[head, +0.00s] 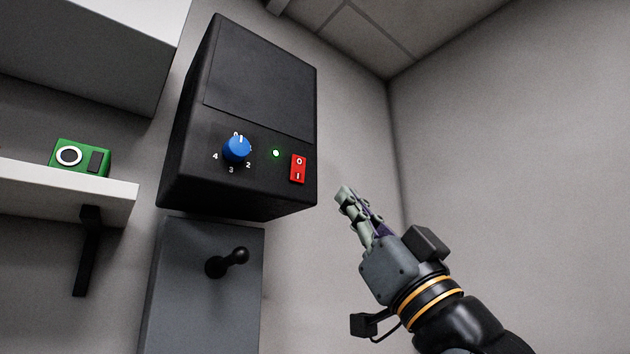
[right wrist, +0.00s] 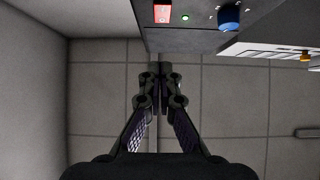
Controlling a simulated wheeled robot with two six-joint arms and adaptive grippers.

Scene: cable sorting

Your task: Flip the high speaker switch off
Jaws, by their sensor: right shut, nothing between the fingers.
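The black speaker (head: 262,80) is mounted high on the wall. On its front is a red rocker switch (head: 298,169) marked O at the top and I at the bottom. A small green light (head: 276,153) glows to the left of the switch. My right gripper (head: 343,192) is shut and empty, to the right of and a little below the switch, apart from it. In the right wrist view the shut fingertips (right wrist: 158,80) are in the middle, and the red switch (right wrist: 162,12) shows at the top edge. My left gripper is not in view.
A blue knob (head: 237,149) with numbers sits left of the light. Below the speaker is a grey panel (head: 190,310) with a black lever (head: 230,262). A white shelf (head: 60,190) at left holds a green device (head: 80,157). The right wall is bare.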

